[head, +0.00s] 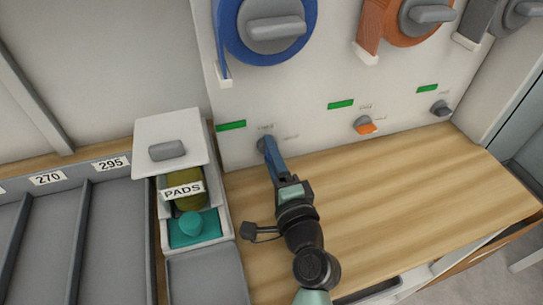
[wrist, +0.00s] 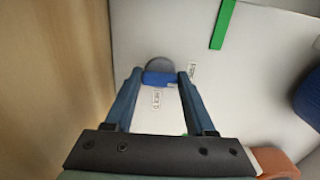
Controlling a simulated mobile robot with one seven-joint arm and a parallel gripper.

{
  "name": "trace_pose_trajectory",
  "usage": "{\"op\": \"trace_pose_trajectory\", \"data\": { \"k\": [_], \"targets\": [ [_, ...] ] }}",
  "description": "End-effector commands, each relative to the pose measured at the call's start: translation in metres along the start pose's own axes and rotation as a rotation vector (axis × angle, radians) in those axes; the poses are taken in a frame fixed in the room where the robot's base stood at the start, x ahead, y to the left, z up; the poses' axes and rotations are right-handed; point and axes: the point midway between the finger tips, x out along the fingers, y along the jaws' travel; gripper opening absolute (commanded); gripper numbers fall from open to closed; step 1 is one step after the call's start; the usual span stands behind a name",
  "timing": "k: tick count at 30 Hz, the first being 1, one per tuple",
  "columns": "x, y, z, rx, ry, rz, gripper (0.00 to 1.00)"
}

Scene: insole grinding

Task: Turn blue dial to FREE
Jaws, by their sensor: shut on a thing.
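The blue dial (wrist: 159,79) is on the white panel, a grey round base with a blue grip bar. In the wrist view the bar lies crosswise between my two fingertips. My gripper (wrist: 160,74) is shut on it. In the head view my gripper (head: 268,142) reaches the panel and hides most of the dial. Two small labels stand by the dial, one below it (wrist: 156,98) and one to its right (wrist: 193,70) in the wrist view. Their words are too small to read surely.
An orange dial (head: 364,125) and a grey dial (head: 441,108) sit to the right, each under a green strip. Large blue (head: 272,28) and orange (head: 410,18) wheels are above. A PADS bin (head: 228,225) stands left. The wooden table (head: 420,190) is clear on the right.

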Motion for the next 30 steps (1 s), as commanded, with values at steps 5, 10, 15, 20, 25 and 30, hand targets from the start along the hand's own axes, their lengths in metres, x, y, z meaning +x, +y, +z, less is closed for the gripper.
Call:
{"op": "trace_pose_trajectory", "data": {
  "k": [5, 10, 15, 20, 25, 30],
  "targets": [
    [0.0, 0.001, 0.0, -0.006, 0.0, 0.003, 0.0],
    [0.0, 0.001, 0.0, -0.005, 0.0, 0.003, 0.68],
    [0.0, 0.001, 0.0, -0.003, 0.0, 0.002, 0.85],
    [0.0, 0.0, 0.0, -0.002, 0.0, 0.001, 0.85],
    [-0.007, 0.001, 0.0, -0.002, 0.001, 0.001, 0.85],
    [-0.035, 0.003, 0.0, -0.001, 0.002, 0.003, 0.85]
  ]
}}
